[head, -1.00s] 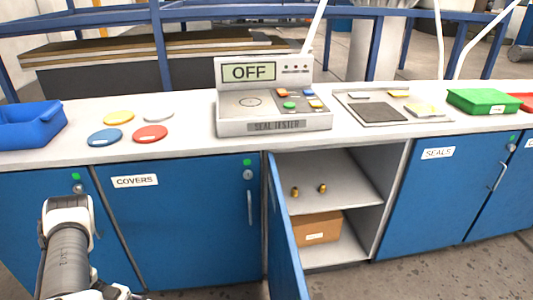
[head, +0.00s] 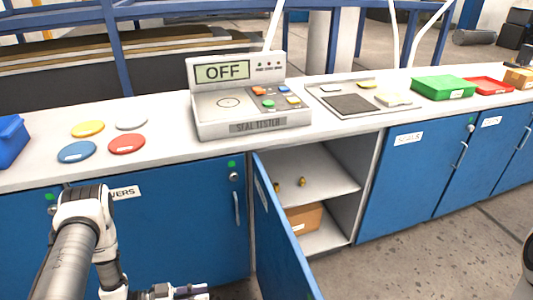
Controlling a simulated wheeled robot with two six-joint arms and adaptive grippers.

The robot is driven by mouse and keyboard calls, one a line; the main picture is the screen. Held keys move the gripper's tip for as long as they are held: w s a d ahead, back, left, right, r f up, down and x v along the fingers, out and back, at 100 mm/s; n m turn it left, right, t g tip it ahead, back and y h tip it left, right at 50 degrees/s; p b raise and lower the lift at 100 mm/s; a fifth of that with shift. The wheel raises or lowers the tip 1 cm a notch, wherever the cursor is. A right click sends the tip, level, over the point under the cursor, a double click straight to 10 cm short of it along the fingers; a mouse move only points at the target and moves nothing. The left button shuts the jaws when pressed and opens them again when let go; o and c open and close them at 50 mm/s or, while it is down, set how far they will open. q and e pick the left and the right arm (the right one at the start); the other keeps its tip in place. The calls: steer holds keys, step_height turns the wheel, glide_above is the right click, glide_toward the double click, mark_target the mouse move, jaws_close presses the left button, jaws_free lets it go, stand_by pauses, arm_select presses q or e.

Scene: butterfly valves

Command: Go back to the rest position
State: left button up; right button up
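My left arm comes in at the lower left, in front of the blue cabinet doors. Its gripper (head: 190,291) shows at the bottom edge, low and partly cut off, apart from the counter. I cannot tell whether its fingers are open or shut, and I see nothing in them. My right gripper is out of view; only a small rounded piece, which may be part of my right arm, shows at the right edge.
The seal tester (head: 248,100) reads OFF on the white counter. Coloured discs (head: 87,128), a blue bin (head: 10,142), a green tray (head: 443,88) and a red tray (head: 488,86) stand there too. An open cabinet door (head: 278,235) juts out; brass fittings and a cardboard box (head: 304,217) sit inside.

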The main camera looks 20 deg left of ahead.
arm_select(q)
steer(key=w+d+n+g+y+p, duration=0.1)
steer(key=d+n+g+y+p, duration=0.35)
steer(key=d, duration=0.75)
steer(key=s+r+n+g+y, duration=0.3)
steer(key=s+g+y, duration=0.3)
steer(key=s, duration=0.8)
steer(key=shift+s+a+r+n+y, duration=0.4)
steer(key=shift+r+y, duration=0.1)
steer(key=shift+y, duration=0.15)
